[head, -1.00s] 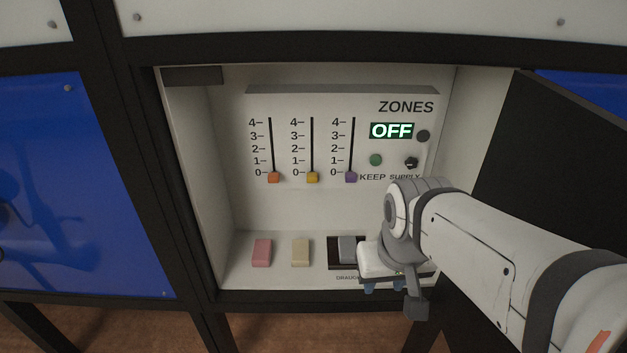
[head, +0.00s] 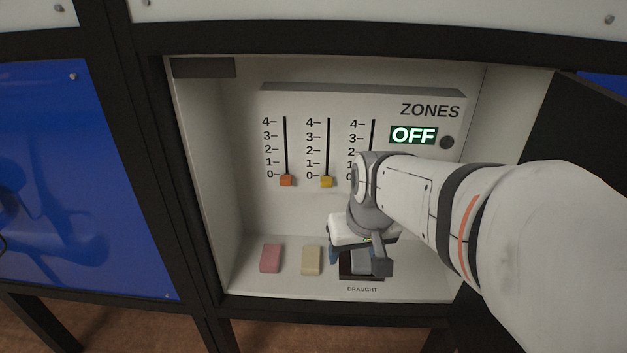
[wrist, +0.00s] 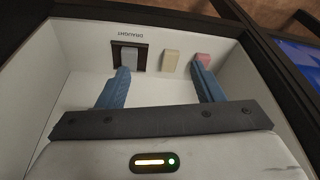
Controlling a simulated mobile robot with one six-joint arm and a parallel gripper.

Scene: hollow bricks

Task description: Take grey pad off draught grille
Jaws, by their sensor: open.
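The grey pad (head: 361,264) lies on the black draught grille (head: 352,275) on the cabinet floor, above the DRAUGHT label. My gripper (head: 352,240) is above the grille in the head view and hides part of the pad and grille. In the wrist view my gripper (wrist: 162,68) is open and empty, with its blue fingers wide apart. There the left finger's tip overlaps the near edge of the grey pad (wrist: 129,57) on its grille (wrist: 142,62). The pad is not between the fingers in that view.
A pink block (head: 271,258) and a cream block (head: 312,260) stand left of the grille. Behind is the ZONES panel (head: 300,100) with sliders at 0 and a display (head: 413,135) reading OFF. Cabinet walls enclose the space; an open dark door (head: 590,120) is at right.

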